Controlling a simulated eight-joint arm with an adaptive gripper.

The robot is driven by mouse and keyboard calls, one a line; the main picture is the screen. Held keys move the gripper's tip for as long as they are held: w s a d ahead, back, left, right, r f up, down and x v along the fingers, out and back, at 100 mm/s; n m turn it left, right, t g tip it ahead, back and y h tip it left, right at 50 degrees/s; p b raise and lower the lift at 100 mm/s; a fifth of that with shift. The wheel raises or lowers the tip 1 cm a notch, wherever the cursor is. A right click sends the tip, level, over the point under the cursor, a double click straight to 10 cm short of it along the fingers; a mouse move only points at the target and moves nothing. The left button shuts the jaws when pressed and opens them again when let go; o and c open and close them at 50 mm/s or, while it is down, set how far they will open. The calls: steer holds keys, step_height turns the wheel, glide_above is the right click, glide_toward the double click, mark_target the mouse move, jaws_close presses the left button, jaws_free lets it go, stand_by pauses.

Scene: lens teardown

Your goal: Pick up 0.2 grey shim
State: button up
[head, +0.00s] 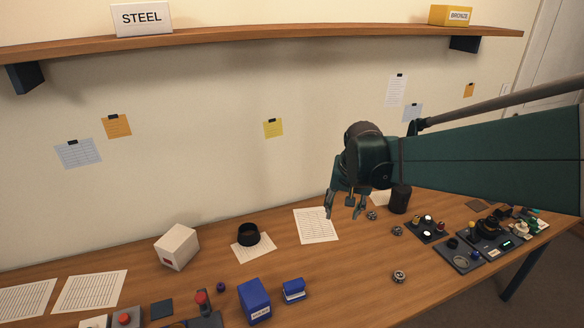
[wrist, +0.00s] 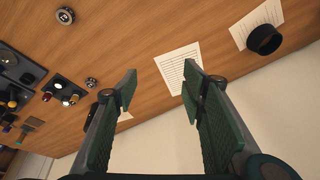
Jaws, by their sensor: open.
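No part can be read for certain as the 0.2 grey shim. Small round grey-and-dark pieces lie on the bench: one near the front (head: 399,277), one further back (head: 397,231), and one close to my gripper (head: 372,215). The wrist view shows two such pieces, at the top left (wrist: 65,15) and beside the trays (wrist: 91,83). A dark tray (head: 459,255) holds a grey ring (head: 461,262); its marking is too small to read. My gripper (head: 343,211) is open and empty above the bench, near a printed sheet; its fingers also show in the wrist view (wrist: 162,88).
A black cylinder (head: 400,199) stands right of my gripper. Trays with small parts (head: 428,236) fill the right. A black cup (head: 248,235), white box (head: 177,246) and blue boxes (head: 254,300) stand left. A shelf (head: 270,34) runs above. The middle bench is mostly clear.

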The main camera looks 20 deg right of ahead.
steer(key=w+d+f+m+g+p, duration=0.1)
steer(key=w+d+f+m+p, duration=0.1)
steer(key=d, duration=0.5)
steer(key=w+d+f+m+g+p, duration=0.1)
steer(key=w+d+f+m+p, duration=0.1)
steer(key=d, duration=0.6)
steer(key=m+g+y+p, duration=0.1)
steer(key=m+p, duration=0.2)
glide_above(398, 229)
steer(key=shift+f, duration=4.85)
steer(key=shift+f, duration=1.25)
steer(key=shift+f, duration=0.1)
steer(key=shift+a+f+b, duration=0.15)
steer(key=shift+f+b, duration=0.45)
steer(key=shift+f, duration=1.95)
